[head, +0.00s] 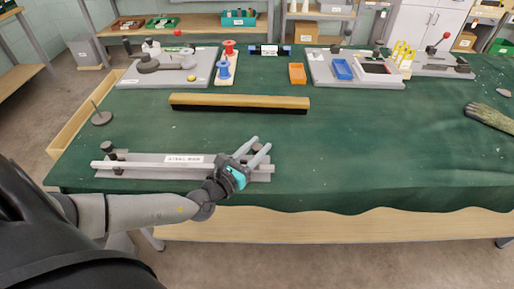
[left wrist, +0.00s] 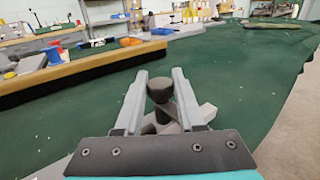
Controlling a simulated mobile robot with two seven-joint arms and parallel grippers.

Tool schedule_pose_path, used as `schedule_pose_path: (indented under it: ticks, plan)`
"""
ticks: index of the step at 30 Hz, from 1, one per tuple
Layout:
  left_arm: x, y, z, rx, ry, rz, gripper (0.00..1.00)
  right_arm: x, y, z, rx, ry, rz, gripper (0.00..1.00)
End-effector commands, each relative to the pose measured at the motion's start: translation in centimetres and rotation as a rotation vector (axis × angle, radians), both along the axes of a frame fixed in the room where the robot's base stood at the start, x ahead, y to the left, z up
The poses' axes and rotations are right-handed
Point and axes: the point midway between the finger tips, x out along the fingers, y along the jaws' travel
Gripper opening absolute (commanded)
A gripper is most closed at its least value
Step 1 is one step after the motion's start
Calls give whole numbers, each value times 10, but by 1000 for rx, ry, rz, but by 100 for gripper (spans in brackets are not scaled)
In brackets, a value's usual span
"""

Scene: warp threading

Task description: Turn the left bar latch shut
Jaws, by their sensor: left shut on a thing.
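A pale bar (head: 135,165) with a white label lies along a grey base plate (head: 200,177) at the table's near left. A dark latch with a knob (head: 110,152) stands at the bar's left end. My left gripper (head: 258,149) is at the bar's right end. In the left wrist view, its two grey fingers (left wrist: 161,90) are shut on a second latch's dark round knob (left wrist: 160,88). Part of a grey latch arm shows beside the right finger; its exact angle is hard to tell. My right gripper is not in view.
A long wooden beam with a dark front (head: 240,103) lies behind the bar. Grey fixture boards, spools, an orange tray (head: 297,73) and a blue tray (head: 342,69) stand farther back. A thin spindle on a round base (head: 102,117) stands at left.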

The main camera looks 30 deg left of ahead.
Motion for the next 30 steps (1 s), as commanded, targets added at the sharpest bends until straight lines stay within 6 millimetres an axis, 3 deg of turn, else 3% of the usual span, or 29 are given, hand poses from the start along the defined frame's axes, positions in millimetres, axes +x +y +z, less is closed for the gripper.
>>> schedule_pose_path:
  ticks: [4, 5, 12, 23, 30]
  plan:
    - [0, -1, 0, 0, 1, -1, 0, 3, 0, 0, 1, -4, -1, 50]
    - [0, -1, 0, 0, 0, -1, 41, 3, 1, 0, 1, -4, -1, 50]
    - [0, 0, 0, 0, 0, 0, 68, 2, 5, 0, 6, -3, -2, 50]
    - [-5, 0, 0, 0, 1, 0, 68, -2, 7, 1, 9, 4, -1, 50]
    - [-41, 2, 0, 0, 5, -1, 68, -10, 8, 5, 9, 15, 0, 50]
